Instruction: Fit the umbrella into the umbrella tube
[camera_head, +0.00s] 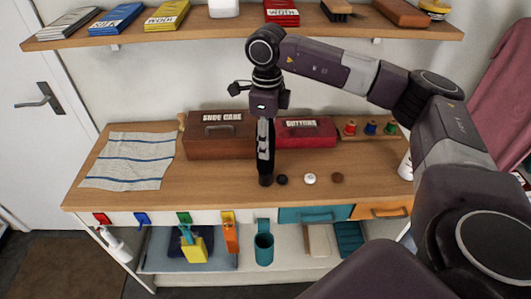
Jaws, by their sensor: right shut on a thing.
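My right gripper (265,119) points down over the wooden counter and is shut on a dark folded umbrella (265,155). The umbrella hangs upright below it, in front of the brown and red boxes. I cannot tell whether its lower end touches the counter. A teal umbrella tube (264,250) with an open top hangs at the counter's front edge, lower than and nearer than the umbrella. The umbrella is apart from the tube. My left gripper is not in view.
The shoe care box (220,143) and buttons box (309,141) stand behind the umbrella. Dark, white and brown round pieces lie right of it. A striped cloth (129,161) covers the counter's left. Orange (231,238) and yellow (197,249) items hang left of the tube.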

